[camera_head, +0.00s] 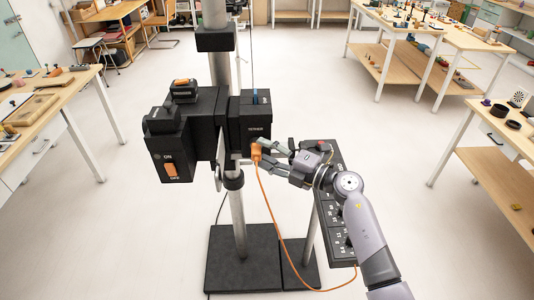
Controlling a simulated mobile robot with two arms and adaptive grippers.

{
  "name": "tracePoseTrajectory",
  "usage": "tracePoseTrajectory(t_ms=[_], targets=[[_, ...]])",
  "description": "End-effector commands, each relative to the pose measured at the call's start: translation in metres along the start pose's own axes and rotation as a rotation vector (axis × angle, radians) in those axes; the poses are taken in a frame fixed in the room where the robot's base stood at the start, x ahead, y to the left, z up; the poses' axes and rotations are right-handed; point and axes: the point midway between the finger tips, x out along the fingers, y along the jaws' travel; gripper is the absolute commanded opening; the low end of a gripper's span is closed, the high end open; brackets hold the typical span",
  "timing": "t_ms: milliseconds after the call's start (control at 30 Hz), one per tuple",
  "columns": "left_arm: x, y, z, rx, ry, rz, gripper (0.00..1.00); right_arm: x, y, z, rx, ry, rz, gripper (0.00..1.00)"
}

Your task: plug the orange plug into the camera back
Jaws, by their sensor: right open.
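The black camera (208,125) is mounted on a grey metal stand in the middle of the head view. The orange plug (256,151) is at the lower right of the camera's back block (249,122), touching it or very close. How far it sits in a socket cannot be told. Its orange cable (267,205) hangs down toward the floor. My right gripper (262,153) is open, with its fingers reaching left around or beside the plug. The fingertips partly hide the plug. My left gripper is not in view.
A black panel with rows of marked controls (335,215) stands behind my right arm on its own pole. The stand's black base plate (243,262) rests on the floor. Wooden tables with small objects stand left (45,105) and right (490,165). The floor between is clear.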

Motion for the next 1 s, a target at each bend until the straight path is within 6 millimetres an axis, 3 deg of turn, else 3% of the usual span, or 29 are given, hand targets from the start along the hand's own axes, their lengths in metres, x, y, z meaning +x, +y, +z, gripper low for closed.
tracePoseTrajectory(t_ms=[367, 467, 800, 1000], targets=[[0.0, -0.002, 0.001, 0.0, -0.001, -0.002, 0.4, -0.005, -0.001, 0.0, 0.0, 0.001, -0.002, 0.48], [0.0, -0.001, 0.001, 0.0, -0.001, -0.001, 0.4, -0.018, -0.002, 0.0, -0.001, 0.0, -0.003, 0.48], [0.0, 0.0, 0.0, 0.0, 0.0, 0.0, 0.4, -0.089, -0.002, 0.0, -0.001, 0.0, -0.005, 0.48], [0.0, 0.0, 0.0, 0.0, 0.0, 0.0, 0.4, -0.115, -0.001, 0.0, -0.001, 0.0, -0.002, 0.48]])
